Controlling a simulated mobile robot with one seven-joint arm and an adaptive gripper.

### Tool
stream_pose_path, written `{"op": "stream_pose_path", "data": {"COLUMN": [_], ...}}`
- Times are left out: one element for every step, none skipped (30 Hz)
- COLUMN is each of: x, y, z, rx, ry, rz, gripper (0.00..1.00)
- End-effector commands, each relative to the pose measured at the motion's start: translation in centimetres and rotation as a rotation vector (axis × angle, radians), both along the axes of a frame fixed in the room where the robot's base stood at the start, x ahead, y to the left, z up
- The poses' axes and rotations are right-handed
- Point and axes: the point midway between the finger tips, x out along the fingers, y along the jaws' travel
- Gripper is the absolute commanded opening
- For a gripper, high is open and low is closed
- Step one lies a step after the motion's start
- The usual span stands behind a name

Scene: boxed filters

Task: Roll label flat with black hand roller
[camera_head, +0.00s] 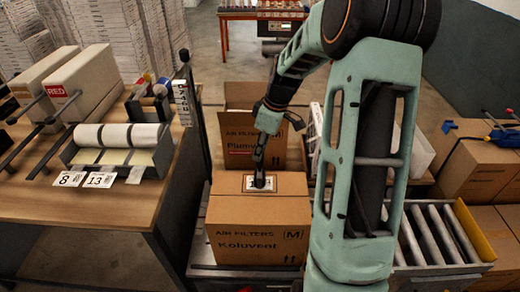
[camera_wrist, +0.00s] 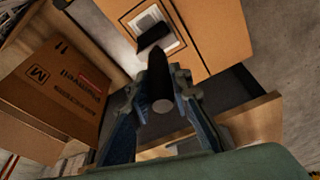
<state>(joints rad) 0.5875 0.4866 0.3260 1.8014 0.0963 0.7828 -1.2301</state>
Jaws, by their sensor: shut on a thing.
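My gripper (camera_head: 263,133) is over the near carton and shut on the dark handle of the black hand roller (camera_head: 260,165). In the wrist view, both fingers of my gripper (camera_wrist: 160,95) close around the handle of the roller (camera_wrist: 158,80). The roller's black head is over the white label (camera_head: 250,183) on the top of the carton (camera_head: 258,220) marked "Koluvent". The head covers part of the label, which also shows in the wrist view (camera_wrist: 147,20). The head appears to touch the label, but I cannot tell how firmly.
Another open carton (camera_head: 238,125) stands behind. At left, a table (camera_head: 60,205) bears label rolls (camera_head: 118,135), loose number labels (camera_head: 85,180) and a box marked "RED" (camera_head: 75,85). A roller conveyor (camera_head: 435,235) lies at right, with more cartons (camera_head: 480,165) beyond.

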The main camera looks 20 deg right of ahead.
Motion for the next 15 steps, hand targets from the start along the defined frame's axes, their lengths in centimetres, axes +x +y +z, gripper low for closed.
{"op": "stream_pose_path", "data": {"x": [0.0, 0.0, 0.0, 0.0, 0.0, 0.0, 0.0, 0.0, -0.1, -0.1, -0.2, -0.3, -0.4, -0.5, -0.6], "y": [0.0, 0.0, 0.0, 0.0, 0.0, 0.0, -0.1, -0.1, -0.3, -0.4, -0.6, -0.8, -1.0, -1.2, -1.5], "z": [-0.2, -0.2, -0.3, -0.4, -0.3, -0.2, -0.2, -0.2, -0.2, -0.2, -0.3, -0.2, -0.3, -0.3, -0.3], "rx": [-0.001, -0.001, -0.001, -0.001, -0.001, -0.001, -0.001, -0.001, 0.000, 0.000, 0.000, 0.000, 0.000, 0.000, 0.000], "ry": [-0.001, -0.001, -0.001, -0.001, -0.001, -0.001, -0.001, -0.001, -0.001, -0.001, 0.000, 0.000, 0.000, 0.001, 0.000], "rz": [0.000, 0.000, 0.000, 0.000, 0.000, 0.000, 0.000, 0.000, -0.001, -0.001, -0.002, -0.003, -0.003, -0.003, -0.002], "gripper": [0.00, 0.00, 0.00, 0.00, 0.00, 0.00, 0.00, 0.00, 0.00, 0.00, 0.00, 0.00, 0.00, 0.00, 0.00]}}
